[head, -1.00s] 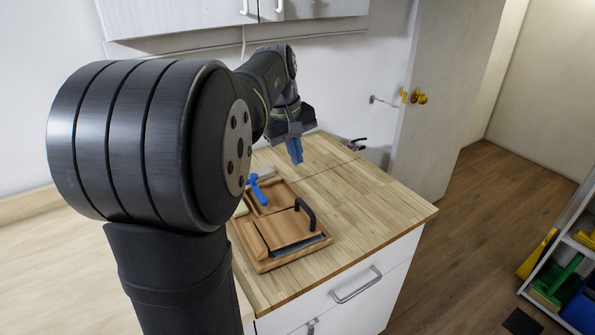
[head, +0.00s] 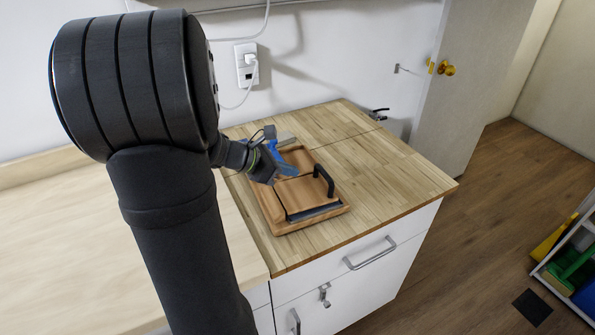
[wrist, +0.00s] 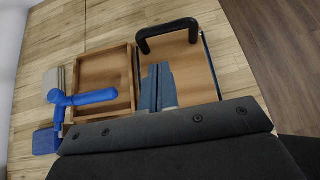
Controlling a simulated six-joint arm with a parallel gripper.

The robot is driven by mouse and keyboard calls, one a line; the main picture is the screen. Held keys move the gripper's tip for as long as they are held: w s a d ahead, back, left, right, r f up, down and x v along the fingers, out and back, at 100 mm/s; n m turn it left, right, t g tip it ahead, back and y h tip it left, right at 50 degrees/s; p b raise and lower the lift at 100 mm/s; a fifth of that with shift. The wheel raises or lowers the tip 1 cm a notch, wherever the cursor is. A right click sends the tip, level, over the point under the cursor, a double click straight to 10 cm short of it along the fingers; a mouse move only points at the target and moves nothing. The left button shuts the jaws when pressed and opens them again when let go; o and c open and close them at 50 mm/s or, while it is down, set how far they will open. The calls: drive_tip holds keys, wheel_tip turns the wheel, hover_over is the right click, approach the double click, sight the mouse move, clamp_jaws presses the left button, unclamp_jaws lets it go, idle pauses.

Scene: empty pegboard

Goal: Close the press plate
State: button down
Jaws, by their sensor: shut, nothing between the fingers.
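The press plate (head: 298,193) is a flat brown wooden panel with a black arched handle (head: 323,178). It lies over the front part of a wooden tray-like base (head: 274,222); a dark grey strip shows along its front edge. In the wrist view the plate (wrist: 185,65) and its handle (wrist: 166,32) are at upper centre. My gripper (head: 289,170) is low over the base, near the plate's back left. In the wrist view its blue fingers (wrist: 157,70) are together and empty, in front of the plate. I cannot tell whether they touch it.
The wooden counter (head: 385,175) is clear to the right, with a drawer front below. A wall socket (head: 246,66) is behind.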

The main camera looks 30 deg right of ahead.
sight(312, 185)
drive_tip(key=x, duration=0.8)
drive_tip(key=shift+s+d+f, duration=0.1)
drive_tip(key=shift+d+f, duration=0.05)
drive_tip(key=shift+d, duration=0.1)
drive_tip(key=shift+r+h, duration=0.4)
drive_tip(key=shift+r, duration=0.4)
